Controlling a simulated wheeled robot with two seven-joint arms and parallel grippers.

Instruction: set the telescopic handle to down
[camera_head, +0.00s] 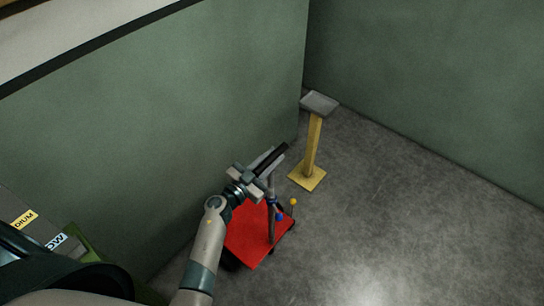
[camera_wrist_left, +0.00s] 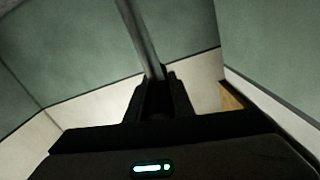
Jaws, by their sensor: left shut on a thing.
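The telescopic handle (camera_head: 277,154) has a dark grip bar and stands raised over a red cart (camera_head: 248,236) in the head view. My left gripper (camera_head: 263,176) is at the top of the handle, shut on it. In the left wrist view a grey metal bar of the handle (camera_wrist_left: 141,38) runs from the top edge down between the fingers of my left gripper (camera_wrist_left: 158,92). The gripper and arm partly cover the handle and the cart's left side. My right gripper is in neither view.
A yellow post with a grey top (camera_head: 312,146) stands on a square base right behind the cart. A green wall (camera_head: 150,120) rises close to the cart's left. Grey floor (camera_head: 400,230) is free to the right. A small blue ball and a yellow ball show beside the handle.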

